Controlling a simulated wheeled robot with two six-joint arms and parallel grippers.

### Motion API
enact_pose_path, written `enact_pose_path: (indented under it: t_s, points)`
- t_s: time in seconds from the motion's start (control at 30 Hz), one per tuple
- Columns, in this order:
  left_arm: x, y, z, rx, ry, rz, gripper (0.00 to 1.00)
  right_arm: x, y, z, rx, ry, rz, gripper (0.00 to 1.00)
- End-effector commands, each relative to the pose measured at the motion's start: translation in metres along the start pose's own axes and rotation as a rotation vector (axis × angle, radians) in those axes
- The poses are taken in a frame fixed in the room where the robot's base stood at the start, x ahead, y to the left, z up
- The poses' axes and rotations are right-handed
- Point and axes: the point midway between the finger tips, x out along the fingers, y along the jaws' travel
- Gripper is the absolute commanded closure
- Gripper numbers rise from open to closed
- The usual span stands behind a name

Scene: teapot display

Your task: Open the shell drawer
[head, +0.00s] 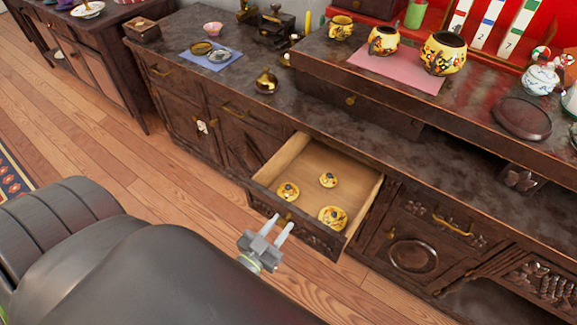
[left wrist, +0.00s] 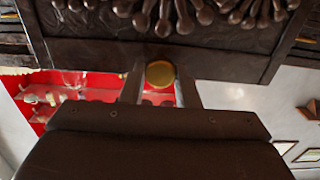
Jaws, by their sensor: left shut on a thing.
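The shell drawer (head: 322,242) is pulled out of the dark cabinet, and its light wooden inside shows in the head view. Several round yellow patterned lids (head: 328,180) lie apart in it. My left gripper (head: 282,222) is at the front of the drawer. In the left wrist view, the brass drawer knob (left wrist: 160,73) sits between my left fingers, which are shut on it. The drawer's dark carved front (left wrist: 90,53) spans the top of that view. My right gripper is not in view.
Teapots (head: 443,53) stand on a pink cloth (head: 398,72) on the raised top. A sugar bowl (head: 541,79) and a dark round tray (head: 522,117) are at the right. A small brass pot (head: 266,82) stands on the counter. The wooden floor (head: 160,175) before the cabinet is clear.

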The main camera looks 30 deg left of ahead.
Motion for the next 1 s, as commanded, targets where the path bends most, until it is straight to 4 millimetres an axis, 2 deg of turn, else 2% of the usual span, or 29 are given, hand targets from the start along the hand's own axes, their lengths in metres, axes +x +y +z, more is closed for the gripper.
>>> enact_pose_path:
  t_s: [0.2,0.6,0.63,0.7,0.77,1.0]
  points:
    - [-0.013,0.000,0.000,0.000,-0.001,0.000,1.00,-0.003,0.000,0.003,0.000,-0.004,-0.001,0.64]
    - [-0.015,0.000,0.000,0.000,0.000,0.000,1.00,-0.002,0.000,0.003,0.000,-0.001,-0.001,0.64]
    - [-0.015,0.000,0.000,0.000,0.000,0.000,0.68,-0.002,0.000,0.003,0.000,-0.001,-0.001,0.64]
    - [-0.015,0.000,0.000,0.000,0.000,0.000,0.58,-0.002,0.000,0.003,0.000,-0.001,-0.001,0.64]
    - [-0.015,0.000,0.000,0.000,0.000,0.000,0.51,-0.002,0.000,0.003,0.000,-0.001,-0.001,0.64]
    - [-0.014,0.000,0.000,0.000,0.001,0.000,0.51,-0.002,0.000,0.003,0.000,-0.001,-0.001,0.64]
